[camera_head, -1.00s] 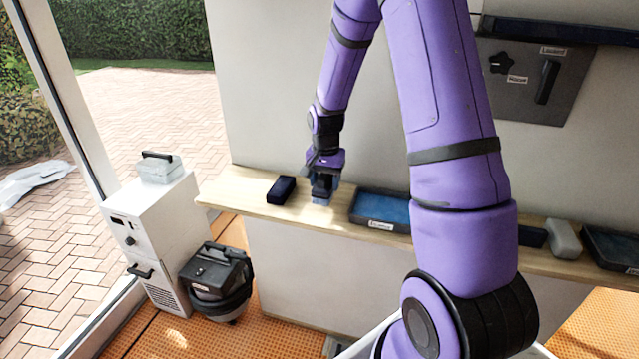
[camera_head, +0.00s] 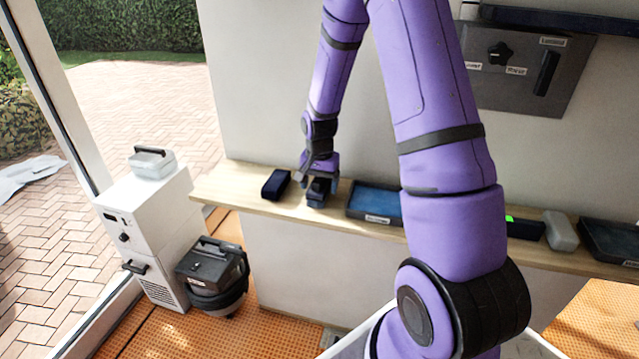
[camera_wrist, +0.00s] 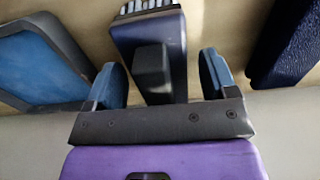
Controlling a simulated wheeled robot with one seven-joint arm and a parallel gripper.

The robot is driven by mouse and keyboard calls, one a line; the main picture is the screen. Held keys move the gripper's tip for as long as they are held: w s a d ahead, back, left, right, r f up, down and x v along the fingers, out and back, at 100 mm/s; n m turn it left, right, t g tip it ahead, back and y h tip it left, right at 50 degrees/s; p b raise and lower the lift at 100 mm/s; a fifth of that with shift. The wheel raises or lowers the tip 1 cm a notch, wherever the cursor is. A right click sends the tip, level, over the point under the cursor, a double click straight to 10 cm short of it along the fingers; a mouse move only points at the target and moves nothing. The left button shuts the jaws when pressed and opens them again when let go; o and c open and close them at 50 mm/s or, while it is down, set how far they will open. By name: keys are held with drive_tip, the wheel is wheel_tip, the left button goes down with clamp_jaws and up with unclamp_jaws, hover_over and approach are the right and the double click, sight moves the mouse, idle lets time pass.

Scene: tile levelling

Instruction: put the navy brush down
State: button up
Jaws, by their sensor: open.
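The navy brush (camera_wrist: 150,32) has a dark block-shaped grip (camera_wrist: 153,70) and a row of pale bristles at its top edge in the wrist view. My gripper (camera_wrist: 163,78) is open, with one blue-padded finger on each side of the grip and a visible gap at each side. In the head view the brush (camera_head: 317,194) appears to rest on the wooden shelf (camera_head: 233,185), under my gripper (camera_head: 318,180). My gripper partly covers it there, so its contact with the shelf is hard to see.
A dark navy block (camera_head: 275,184) lies left of the brush; it also shows in the wrist view (camera_wrist: 290,45). A blue-lined tray (camera_head: 374,202) stands close on the right. Farther right are a pale grey block (camera_head: 560,231) and a dark tray (camera_head: 612,240). The shelf's left end is bare.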

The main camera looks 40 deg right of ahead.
wheel_tip(320, 180, up, 9)
drive_tip(key=shift+s+d, duration=0.1)
drive_tip(key=shift+d, duration=0.05)
wheel_tip(320, 180, up, 2)
drive_tip(key=shift+r, duration=0.1)
drive_tip(key=s+a+r+n+t, duration=0.2)
drive_tip(key=s+a+r+n, duration=0.25)
drive_tip(key=s+r, duration=0.4)
drive_tip(key=s+a+r+n+t, duration=0.25)
drive_tip(key=s+a+r, duration=0.35)
drive_tip(key=s+r, duration=0.3)
drive_tip(key=s+a+r+n, duration=0.3)
drive_tip(key=s, duration=0.5)
drive_tip(key=shift+s+t, duration=0.35)
drive_tip(key=shift+s, duration=0.05)
drive_tip(key=shift+o, duration=0.4)
drive_tip(key=shift+w+d+r, duration=0.1)
